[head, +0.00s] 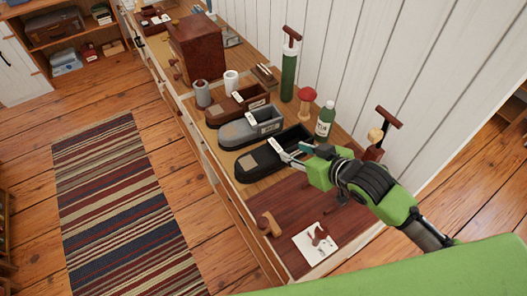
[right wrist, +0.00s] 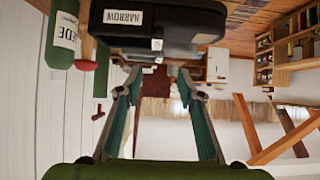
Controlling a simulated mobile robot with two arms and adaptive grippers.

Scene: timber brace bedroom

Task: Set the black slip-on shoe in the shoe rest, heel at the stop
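The black slip-on shoe (head: 262,161) lies on the bench top, its rounded end toward the left and its other end by my right gripper (head: 294,154). In the right wrist view a black block-like end with a "NARROW" label (right wrist: 123,17) fills the top. There my right gripper (right wrist: 158,77) has its fingers spread wide with nothing between the tips; the black end shows beyond them. Contact cannot be told. A dark red board (head: 240,220) lies at the bench's near end with a small wooden peg piece (head: 269,224); I cannot tell if it is the shoe rest. My left gripper is out of view.
A grey shoe (head: 245,131) and a brown shoe (head: 235,106) lie beyond the black one. A green bottle (head: 325,120), red-topped stand (head: 306,103) and green tube (head: 289,77) line the wall side. A white card (head: 316,240) lies on the board.

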